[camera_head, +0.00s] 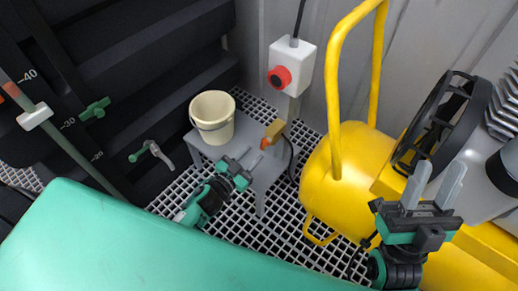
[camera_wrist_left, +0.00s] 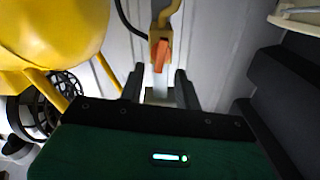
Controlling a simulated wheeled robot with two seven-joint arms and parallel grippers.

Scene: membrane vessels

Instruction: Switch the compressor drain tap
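The compressor drain tap (camera_head: 274,132) is a brass fitting with an orange lever, low on the left side of the yellow compressor (camera_head: 338,176). In the left wrist view the brass body (camera_wrist_left: 154,37) and orange lever (camera_wrist_left: 162,56) show ahead, roughly midway between my fingers. My left gripper (camera_head: 254,157) is open and empty, just left of and below the tap, apparently apart from it. Its two fingers also show spread in the left wrist view (camera_wrist_left: 160,85). My right gripper (camera_head: 434,184) is open and empty, in front of the compressor at the right.
A cream bucket (camera_head: 212,118) stands on a grey stand (camera_head: 204,146) left of the tap. A white box with a red knob (camera_head: 290,65) is above. A yellow handle (camera_head: 333,80) rises at the right. A green-handled valve (camera_head: 146,152) is at the left. A green surface (camera_head: 130,245) fills the foreground.

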